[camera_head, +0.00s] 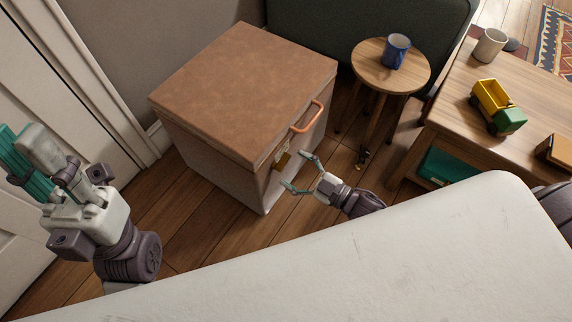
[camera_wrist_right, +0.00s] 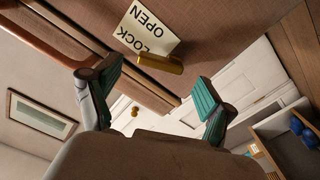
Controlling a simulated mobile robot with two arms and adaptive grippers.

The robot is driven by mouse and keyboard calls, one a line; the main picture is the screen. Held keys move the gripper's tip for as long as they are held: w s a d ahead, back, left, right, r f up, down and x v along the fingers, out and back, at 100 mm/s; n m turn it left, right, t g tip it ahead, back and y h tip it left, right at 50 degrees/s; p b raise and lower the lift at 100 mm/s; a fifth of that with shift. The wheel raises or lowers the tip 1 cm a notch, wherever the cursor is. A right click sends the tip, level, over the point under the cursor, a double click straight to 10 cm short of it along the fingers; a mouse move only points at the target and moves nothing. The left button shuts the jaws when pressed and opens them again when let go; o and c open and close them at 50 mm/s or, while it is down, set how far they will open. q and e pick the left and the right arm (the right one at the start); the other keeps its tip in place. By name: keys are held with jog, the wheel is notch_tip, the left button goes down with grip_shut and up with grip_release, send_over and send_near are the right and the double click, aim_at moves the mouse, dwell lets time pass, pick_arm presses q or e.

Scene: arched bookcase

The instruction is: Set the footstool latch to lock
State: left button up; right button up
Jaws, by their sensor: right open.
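The footstool (camera_head: 245,85) is a box with a brown leather lid and a copper handle (camera_head: 306,117) at its front edge. Its brass latch (camera_head: 282,160) is on the front face below the lid. In the right wrist view the latch (camera_wrist_right: 160,64) is a short bar beside a cream label (camera_wrist_right: 146,30) reading OPEN and LOCK, at the LOCK end; its exact setting is unclear. My right gripper (camera_head: 294,172) is open, fingers towards the front face, with the latch between its fingertips in the wrist view (camera_wrist_right: 157,76), apparently untouched. My left gripper (camera_head: 18,160) is far left, away from the footstool.
A round stool (camera_head: 372,75) with a blue mug (camera_head: 397,50) stands right of the footstool. A wooden table (camera_head: 450,120) with a toy truck (camera_head: 497,107) is further right. A white door (camera_head: 60,100) is at left. Wooden floor is clear around the footstool's front.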

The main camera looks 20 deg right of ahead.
aim_at(275, 158)
jog(key=shift+x, duration=1.55)
jog(key=shift+s, duration=0.1)
jog(key=c, duration=1.2)
jog(key=shift+o, duration=0.2)
jog(key=shift+r+n, duration=0.2)
jog(key=shift+n, duration=0.3)
jog(key=shift+a+n, duration=0.1)
jog(key=shift+n, duration=0.6)
jog(key=o, duration=1.2)
jog(key=shift+c, duration=0.2)
